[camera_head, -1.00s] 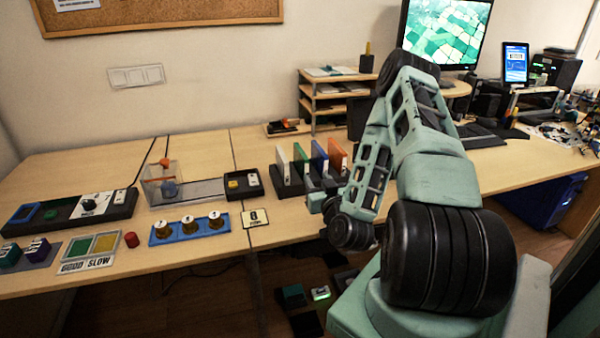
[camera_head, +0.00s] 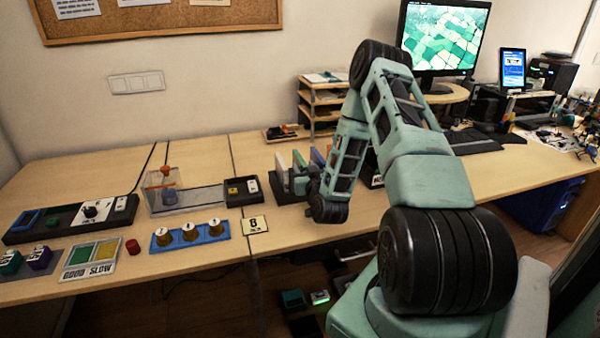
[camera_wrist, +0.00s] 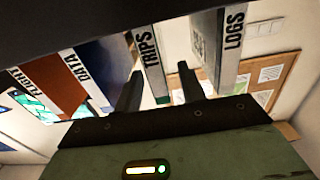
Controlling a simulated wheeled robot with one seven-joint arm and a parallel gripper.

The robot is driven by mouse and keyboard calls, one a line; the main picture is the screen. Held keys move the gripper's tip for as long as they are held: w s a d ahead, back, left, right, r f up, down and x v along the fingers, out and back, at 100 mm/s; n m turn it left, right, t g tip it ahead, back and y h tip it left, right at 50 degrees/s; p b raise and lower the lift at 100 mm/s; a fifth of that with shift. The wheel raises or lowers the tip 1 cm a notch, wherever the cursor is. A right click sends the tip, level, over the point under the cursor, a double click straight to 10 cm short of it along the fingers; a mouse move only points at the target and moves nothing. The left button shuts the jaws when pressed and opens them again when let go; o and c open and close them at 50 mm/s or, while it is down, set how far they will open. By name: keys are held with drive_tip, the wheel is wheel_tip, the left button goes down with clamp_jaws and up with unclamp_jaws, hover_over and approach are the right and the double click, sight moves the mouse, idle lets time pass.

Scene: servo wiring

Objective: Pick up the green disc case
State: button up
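The green disc case (camera_head: 299,159) stands upright in a dark rack, between a white case and a blue case. In the wrist view its pale spine (camera_wrist: 151,65), marked TRIPS, faces me; its green side hardly shows there. My gripper (camera_wrist: 159,76) is open, with one finger on each side of this spine. A gap shows between the spine and the right finger; the left finger is close to it, and I cannot tell whether it touches. In the head view my gripper (camera_head: 299,184) is at the rack's front, and my arm partly hides the cases.
The white LOGS case (camera_wrist: 230,50), blue DATA case (camera_wrist: 103,65) and orange FLIGHT case (camera_wrist: 52,92) stand close on both sides. A paper shelf (camera_head: 318,105) is behind the rack. A numbered card (camera_head: 255,225) and a blue tray of brass knobs (camera_head: 188,235) lie to the left.

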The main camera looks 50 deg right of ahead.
drive_tip(key=shift+x, duration=1.8)
clamp_jaws()
